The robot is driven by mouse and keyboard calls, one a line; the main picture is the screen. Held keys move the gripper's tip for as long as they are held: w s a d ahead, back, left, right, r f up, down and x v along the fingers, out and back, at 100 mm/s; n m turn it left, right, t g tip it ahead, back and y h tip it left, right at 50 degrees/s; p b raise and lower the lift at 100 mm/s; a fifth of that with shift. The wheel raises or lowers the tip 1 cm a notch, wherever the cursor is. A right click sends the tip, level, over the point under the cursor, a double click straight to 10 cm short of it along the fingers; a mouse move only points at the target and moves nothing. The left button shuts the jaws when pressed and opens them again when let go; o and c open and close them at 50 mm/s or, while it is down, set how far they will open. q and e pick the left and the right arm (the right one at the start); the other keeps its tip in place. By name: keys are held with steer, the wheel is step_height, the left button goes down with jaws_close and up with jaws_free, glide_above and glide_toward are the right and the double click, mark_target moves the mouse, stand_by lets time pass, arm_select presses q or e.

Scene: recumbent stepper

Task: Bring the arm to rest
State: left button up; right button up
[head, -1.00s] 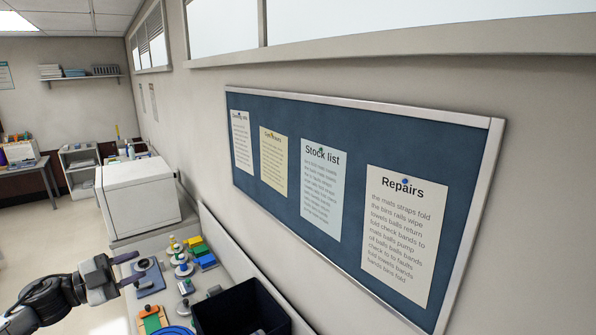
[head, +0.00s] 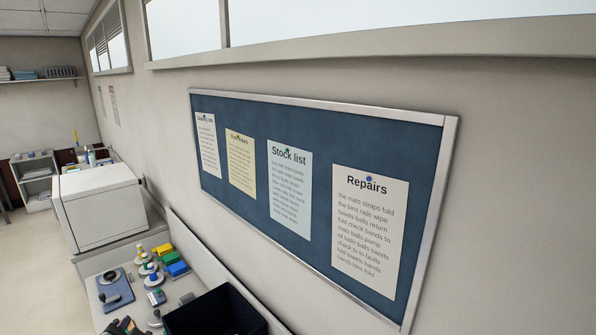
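A dark shape (head: 126,326) shows at the bottom edge in the head view, beside a bit of orange. It looks like the tip of my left gripper, but too little shows to tell whether it is open or shut. The rest of the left arm is out of the picture. My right gripper is not in view.
A counter along the wall holds a blue plate with a round part (head: 114,290), several small colored pieces, yellow, green and blue blocks (head: 170,260), and a black bin (head: 215,312). A white box-shaped appliance (head: 98,208) stands behind. A notice board (head: 320,130) hangs above.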

arm_select(q)
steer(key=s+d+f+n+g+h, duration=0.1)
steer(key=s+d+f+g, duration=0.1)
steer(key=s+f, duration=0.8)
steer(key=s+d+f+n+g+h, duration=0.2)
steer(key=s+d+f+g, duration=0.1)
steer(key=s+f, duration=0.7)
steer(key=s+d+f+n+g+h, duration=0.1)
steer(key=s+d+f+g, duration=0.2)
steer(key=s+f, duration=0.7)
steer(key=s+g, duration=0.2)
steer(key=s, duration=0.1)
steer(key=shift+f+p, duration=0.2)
steer(key=shift+p, duration=0.15)
